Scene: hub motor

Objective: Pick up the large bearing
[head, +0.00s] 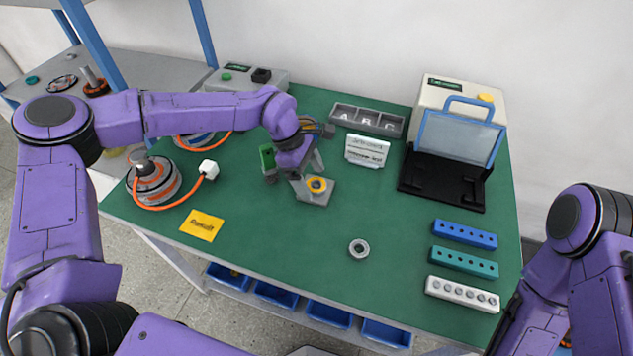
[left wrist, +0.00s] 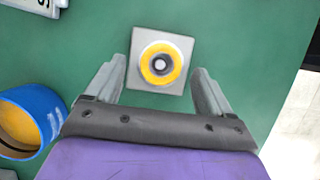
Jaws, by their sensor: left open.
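A grey metal ring that looks like a bearing (head: 358,248) lies flat on the green table, right of and nearer than my left gripper. A square grey plate (head: 328,198) carries a yellow ring (head: 317,185) around a small metal centre. In the left wrist view the plate (left wrist: 134,82) and yellow ring (left wrist: 147,66) lie between my open fingers. I cannot tell for sure which ring is the large bearing. My left gripper (head: 308,174) is open and empty over the plate. My right arm shows at the right edge, but its gripper is out of view.
A motor with an orange cable (head: 154,181) and a yellow note (head: 202,225) are at the left. Blue (head: 465,234), teal (head: 464,262) and white (head: 462,294) hole blocks stand at the right. A blue cylinder (left wrist: 50,112) is beside my left gripper. The table's front middle is clear.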

